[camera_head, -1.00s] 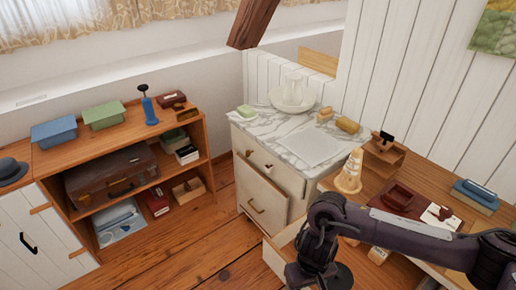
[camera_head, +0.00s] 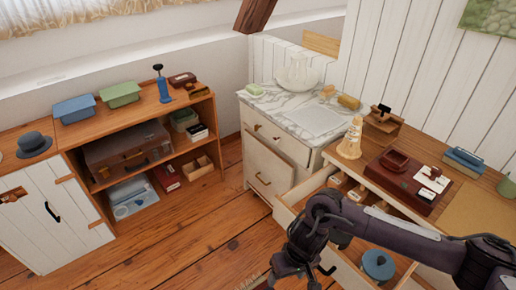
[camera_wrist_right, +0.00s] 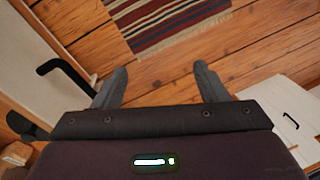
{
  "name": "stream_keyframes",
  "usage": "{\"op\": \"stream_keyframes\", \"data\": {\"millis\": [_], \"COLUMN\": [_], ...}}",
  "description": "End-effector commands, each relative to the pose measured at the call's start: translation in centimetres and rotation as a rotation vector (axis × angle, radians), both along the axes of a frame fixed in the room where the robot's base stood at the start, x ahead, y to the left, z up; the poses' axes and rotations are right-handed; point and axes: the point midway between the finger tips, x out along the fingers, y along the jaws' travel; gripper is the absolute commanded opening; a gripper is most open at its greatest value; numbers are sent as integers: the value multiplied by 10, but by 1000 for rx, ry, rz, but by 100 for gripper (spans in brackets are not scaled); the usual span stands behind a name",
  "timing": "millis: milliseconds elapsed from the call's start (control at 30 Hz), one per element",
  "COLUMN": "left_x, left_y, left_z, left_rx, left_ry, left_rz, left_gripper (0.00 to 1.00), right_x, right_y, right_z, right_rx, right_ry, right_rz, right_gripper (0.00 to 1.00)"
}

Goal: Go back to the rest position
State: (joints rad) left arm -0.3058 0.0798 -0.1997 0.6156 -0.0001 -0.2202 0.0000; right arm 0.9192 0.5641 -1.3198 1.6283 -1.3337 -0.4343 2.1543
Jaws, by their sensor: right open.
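My right arm comes in from the lower right of the head view, in front of the desk. My right gripper (camera_head: 292,272) hangs low at the bottom edge, over the floor beside the open drawer. In the right wrist view, the two fingers of the right gripper (camera_wrist_right: 161,82) stand wide apart. Nothing is between them but floor and a striped rug (camera_wrist_right: 175,22) further below. My left gripper is not in view.
An open desk drawer (camera_head: 345,252) juts out by my right arm, holding a blue lidded pot (camera_head: 378,265). The marble-topped washstand (camera_head: 268,172) stands behind. A low wooden shelf (camera_head: 215,150) is at left. The floor (camera_head: 190,245) between them is clear.

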Motion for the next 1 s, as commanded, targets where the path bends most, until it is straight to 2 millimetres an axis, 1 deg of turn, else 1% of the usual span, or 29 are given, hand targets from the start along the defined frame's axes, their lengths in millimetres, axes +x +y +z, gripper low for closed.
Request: {"op": "stream_keyframes", "data": {"millis": [100, 200, 267, 367, 467, 500, 567, 600, 667, 700, 767, 800, 867, 900, 967, 1000], "left_x": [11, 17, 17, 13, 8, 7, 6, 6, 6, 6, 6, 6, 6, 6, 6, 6], "left_y": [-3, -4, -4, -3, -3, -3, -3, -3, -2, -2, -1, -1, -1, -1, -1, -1], "left_z": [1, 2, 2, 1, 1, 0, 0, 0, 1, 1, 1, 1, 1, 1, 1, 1], "left_rx": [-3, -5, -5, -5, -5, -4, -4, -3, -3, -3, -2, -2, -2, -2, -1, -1], "left_ry": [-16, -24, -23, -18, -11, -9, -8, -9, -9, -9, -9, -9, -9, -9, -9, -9], "left_rz": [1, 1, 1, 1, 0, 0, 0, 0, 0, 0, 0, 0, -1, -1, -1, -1], "left_gripper": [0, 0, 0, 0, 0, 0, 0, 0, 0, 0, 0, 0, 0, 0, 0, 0], "right_x": [4, 12, 17, 28, 39, 42, 43, 38, 24, 12, -12, -30, -62, -84, -121, -146], "right_y": [22, 41, 52, 68, 75, 73, 63, 51, 29, 14, -9, -24, -45, -59, -78, -91], "right_z": [-12, -23, -31, -49, -80, -98, -132, -157, -196, -218, -250, -269, -295, -311, -332, -344], "right_rx": [87, 172, 228, 321, 411, 436, 452, 446, 410, 379, 322, 282, 221, 178, 116, 75], "right_ry": [3, -8, -21, -52, -109, -140, -191, -224, -265, -283, -296, -298, -293, -285, -264, -247], "right_rz": [15, 24, 25, 16, -17, -38, -78, -105, -141, -158, -177, -186, -193, -194, -191, -187], "right_gripper": [67, 67, 67, 67, 67, 67, 67, 67, 67, 67, 67, 67, 67, 67, 67, 67]}}
